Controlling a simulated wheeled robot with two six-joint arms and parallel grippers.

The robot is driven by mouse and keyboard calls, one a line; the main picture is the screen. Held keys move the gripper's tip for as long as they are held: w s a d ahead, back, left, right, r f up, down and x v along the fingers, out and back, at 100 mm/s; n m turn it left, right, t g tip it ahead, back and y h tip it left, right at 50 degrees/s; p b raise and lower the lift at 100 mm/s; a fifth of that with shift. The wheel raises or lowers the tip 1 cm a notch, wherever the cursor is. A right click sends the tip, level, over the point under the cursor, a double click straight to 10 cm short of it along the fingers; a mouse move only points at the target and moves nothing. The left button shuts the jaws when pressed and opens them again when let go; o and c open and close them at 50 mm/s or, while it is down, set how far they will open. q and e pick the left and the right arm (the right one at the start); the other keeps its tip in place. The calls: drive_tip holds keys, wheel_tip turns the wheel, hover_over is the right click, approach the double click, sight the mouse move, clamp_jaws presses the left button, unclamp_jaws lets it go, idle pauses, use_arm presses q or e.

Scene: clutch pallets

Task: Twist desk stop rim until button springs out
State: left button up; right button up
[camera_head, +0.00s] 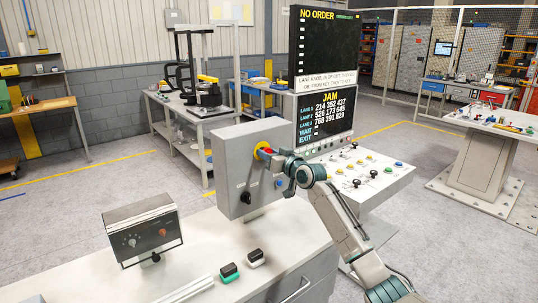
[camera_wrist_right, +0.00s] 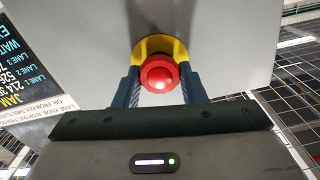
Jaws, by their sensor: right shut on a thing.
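The desk stop is a red round button (camera_wrist_right: 158,73) on a yellow collar (camera_wrist_right: 152,45), mounted on the front face of a grey box (camera_head: 232,172) on the desk. My right gripper (camera_wrist_right: 160,84) is shut on the red button, with one dark finger on each side of its rim. In the head view the right gripper (camera_head: 275,155) reaches the box from the right and partly covers the button; the yellow collar (camera_head: 262,149) shows at its left. Whether the button is pressed in or out cannot be told. My left gripper is not in view.
The grey box also carries a black knob (camera_head: 245,197). A button console (camera_head: 360,178) and a dark screen (camera_head: 325,75) stand behind my right arm.

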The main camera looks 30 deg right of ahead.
drive_tip(key=shift+m, duration=0.3)
drive_tip(key=shift+m+p, duration=1.35)
drive_tip(key=shift+m, duration=1.85)
drive_tip(key=shift+d, duration=0.1)
drive_tip(key=o, duration=1)
